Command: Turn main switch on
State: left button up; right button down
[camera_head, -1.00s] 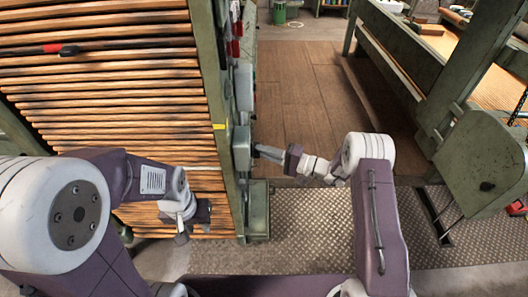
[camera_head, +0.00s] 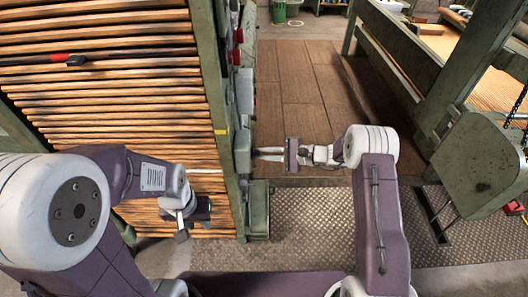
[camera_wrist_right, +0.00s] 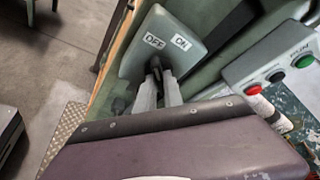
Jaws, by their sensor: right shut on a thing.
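The main switch is a grey box with OFF and ON labels (camera_wrist_right: 165,42) in the right wrist view. In the head view the box (camera_head: 242,150) is fixed to the side of the green post. A dark lever (camera_wrist_right: 156,66) sticks out below the labels. My right gripper (camera_wrist_right: 160,84) is shut on this lever, its fingertips close to the box. In the head view the right gripper (camera_head: 256,154) reaches the box from the right; the lever is too small to make out there. My left gripper (camera_head: 184,218) hangs in front of the wooden slats, its fingers unclear.
A control box with red, black and green buttons (camera_wrist_right: 280,72) sits right of the switch in the wrist view. The green post (camera_head: 212,75) and wooden slats (camera_head: 110,90) stand left. A green frame (camera_head: 462,165) stands right. Open wooden floor (camera_head: 293,90) lies between.

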jog(key=shift+w+r+m+g+h+p, duration=0.1)
jog(key=shift+m+g+h+p, duration=0.05)
jog(key=shift+m+g, duration=0.8)
jog(key=shift+w+f+m+g+h+p, duration=0.15)
jog(key=shift+m+g, duration=0.35)
jog(key=shift+m, duration=0.75)
jog(key=shift+w+r+m+g+h+p, duration=0.1)
jog(key=shift+r+m+g+h+p, duration=0.1)
jog(key=shift+m+g, duration=0.75)
jog(key=shift+m, duration=0.25)
jog(key=c, duration=1.5)
grip_release()
jog(key=shift+o, duration=0.2)
